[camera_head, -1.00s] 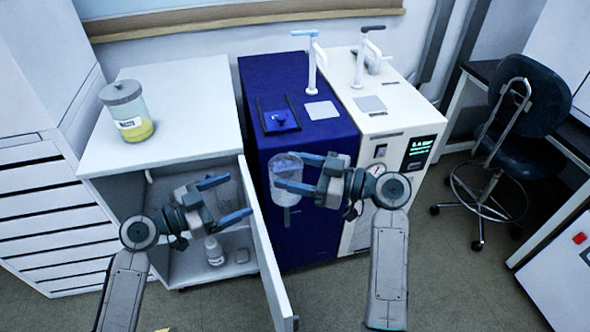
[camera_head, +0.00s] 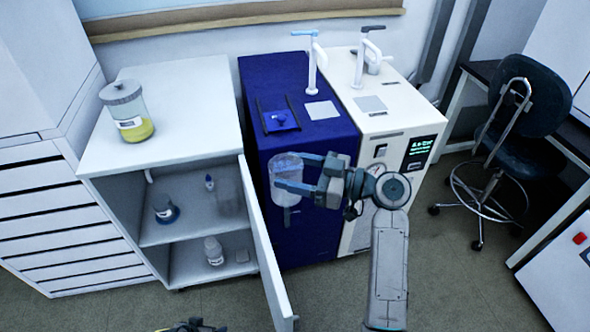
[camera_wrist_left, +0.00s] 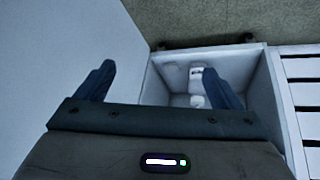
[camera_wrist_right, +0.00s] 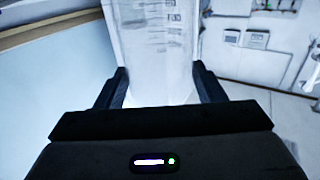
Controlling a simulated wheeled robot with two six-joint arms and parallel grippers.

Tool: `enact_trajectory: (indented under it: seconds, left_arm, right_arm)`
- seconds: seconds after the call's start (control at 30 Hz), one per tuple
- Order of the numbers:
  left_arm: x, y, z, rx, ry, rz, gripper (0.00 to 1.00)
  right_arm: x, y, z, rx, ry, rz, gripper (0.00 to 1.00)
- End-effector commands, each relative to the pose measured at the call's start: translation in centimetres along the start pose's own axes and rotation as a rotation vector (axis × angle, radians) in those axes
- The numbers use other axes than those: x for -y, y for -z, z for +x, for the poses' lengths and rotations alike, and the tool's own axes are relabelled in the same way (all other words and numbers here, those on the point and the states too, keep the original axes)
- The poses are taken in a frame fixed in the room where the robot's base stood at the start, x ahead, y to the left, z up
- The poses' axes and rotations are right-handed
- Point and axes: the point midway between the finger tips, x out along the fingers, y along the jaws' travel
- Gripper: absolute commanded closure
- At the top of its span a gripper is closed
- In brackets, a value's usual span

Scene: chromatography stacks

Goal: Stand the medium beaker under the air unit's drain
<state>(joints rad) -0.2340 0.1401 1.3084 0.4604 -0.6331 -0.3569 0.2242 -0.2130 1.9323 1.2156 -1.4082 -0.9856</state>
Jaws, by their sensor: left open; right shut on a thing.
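The clear glass beaker (camera_head: 285,200) is held upright by my right gripper (camera_head: 292,173), in front of the dark blue unit (camera_head: 310,225). The gripper's two fingers are shut on its sides. In the right wrist view the beaker (camera_wrist_right: 152,45) stands between the fingers, with graduation marks. The blue unit has a white tap (camera_head: 318,70) on top; a white unit (camera_head: 375,125) with a lit display stands beside it. I cannot tell which is the air unit, and no drain is clearly visible. My left gripper (camera_wrist_left: 157,70) is open and empty, facing the cabinet.
A white cabinet (camera_head: 185,85) carries a lidded jar (camera_head: 127,108) of yellow liquid. Its open door (camera_head: 265,245) juts forward near the beaker. Several small vessels stand inside, including a bottle (camera_head: 214,250). A chair (camera_head: 520,130) is at right; floor before the units is clear.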

Motion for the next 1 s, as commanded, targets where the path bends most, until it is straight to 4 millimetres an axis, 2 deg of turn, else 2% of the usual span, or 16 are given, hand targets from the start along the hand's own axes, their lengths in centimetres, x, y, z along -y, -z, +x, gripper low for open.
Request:
enact_trajectory:
  seconds: [0.03,0.1,0.3,0.4,0.5,0.6,0.7,0.87,1.0]
  left_arm:
    - [0.2,-3.0,0.6,0.046,0.024,-0.014,0.12]
    - [0.6,-6.9,1.2,0.102,0.06,-0.028,0.12]
    - [1.0,-17.2,1.7,0.241,0.147,-0.049,0.12]
    - [0.9,-21.3,1.4,0.294,0.176,-0.051,0.12]
    - [0.8,-24.2,1.1,0.329,0.196,-0.049,0.12]
    - [0.7,-26.0,0.9,0.352,0.207,-0.048,0.12]
    - [0.7,-26.9,0.7,0.363,0.212,-0.046,0.12]
    - [0.7,-27.0,0.7,0.364,0.213,-0.046,0.12]
    - [0.7,-27.0,0.7,0.363,0.213,-0.046,0.12]
  right_arm:
    - [0.0,0.0,0.0,-0.001,0.0,0.0,0.61]
    - [0.0,0.0,0.0,0.0,0.0,0.0,0.61]
    - [0.0,0.0,0.0,0.0,0.0,0.0,0.61]
    - [0.0,0.0,0.0,0.0,0.0,0.0,0.61]
    - [0.0,0.0,0.0,-0.001,0.0,0.0,0.61]
    - [0.0,0.0,0.0,-0.001,0.0,0.0,0.61]
    - [0.0,0.0,0.0,-0.001,0.0,0.0,0.61]
    - [-0.1,-0.3,-0.1,0.0,-0.018,0.002,0.61]
    - [-0.7,-2.2,-1.0,0.002,-0.134,0.006,0.61]
